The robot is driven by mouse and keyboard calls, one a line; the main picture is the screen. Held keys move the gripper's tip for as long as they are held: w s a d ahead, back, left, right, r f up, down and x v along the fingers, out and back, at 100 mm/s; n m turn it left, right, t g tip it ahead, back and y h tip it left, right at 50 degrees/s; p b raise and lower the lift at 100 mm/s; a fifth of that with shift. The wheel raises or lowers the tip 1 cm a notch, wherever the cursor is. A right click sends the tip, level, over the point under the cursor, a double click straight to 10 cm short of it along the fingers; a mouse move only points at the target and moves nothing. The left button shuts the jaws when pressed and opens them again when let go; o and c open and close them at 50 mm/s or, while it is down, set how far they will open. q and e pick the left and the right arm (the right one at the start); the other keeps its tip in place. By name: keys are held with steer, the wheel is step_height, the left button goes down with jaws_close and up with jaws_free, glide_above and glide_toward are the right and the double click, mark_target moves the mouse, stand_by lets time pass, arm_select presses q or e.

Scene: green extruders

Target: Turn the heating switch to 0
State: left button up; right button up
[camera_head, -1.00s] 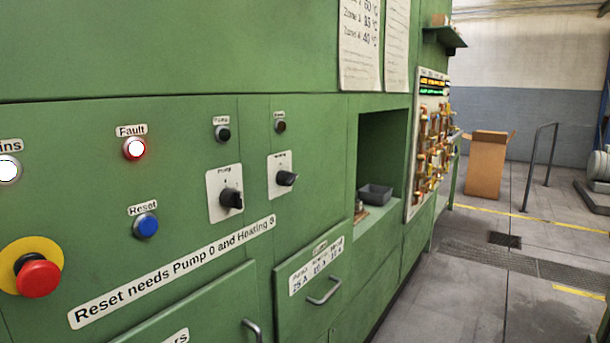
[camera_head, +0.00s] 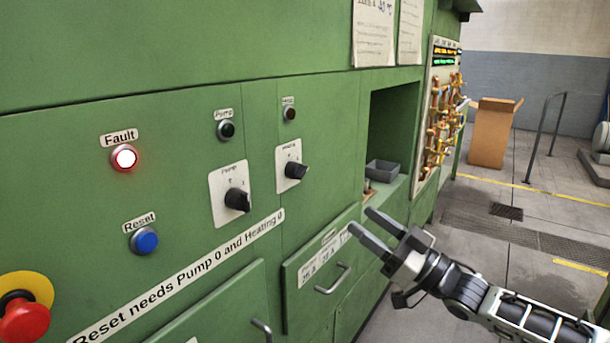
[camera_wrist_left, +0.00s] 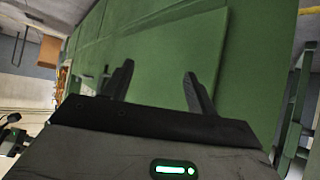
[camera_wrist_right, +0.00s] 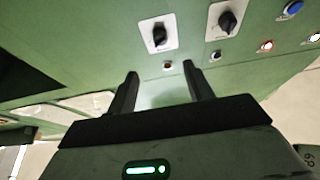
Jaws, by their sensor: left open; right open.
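The heating switch is a black knob (camera_head: 296,171) on a white plate on the green panel, under a small dark lamp. It also shows in the right wrist view (camera_wrist_right: 158,36). The pump switch (camera_head: 237,200) is a like black knob to its left. I cannot read the knob positions. My right gripper (camera_head: 361,221) is open and empty, right of and lower than the heating switch in the head view, apart from it. My left gripper (camera_wrist_left: 158,85) is open and empty before a plain green surface; it is outside the head view.
The red fault lamp (camera_head: 124,158) is lit above the blue reset button (camera_head: 144,240). A red emergency stop (camera_head: 24,318) is at lower left. A drawer with a handle (camera_head: 333,280) sits below the switches. A recess holds a grey tray (camera_head: 382,172).

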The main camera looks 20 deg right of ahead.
mark_target(300, 175)
steer(key=p+x, duration=0.3)
steer(key=x, duration=1.1)
steer(key=shift+w+a, duration=0.4)
steer(key=shift+w, duration=0.1)
arm_select(q)
steer(key=shift+a+r, duration=0.2)
steer(key=shift+r, duration=0.55)
arm_select(e)
steer(key=c, duration=1)
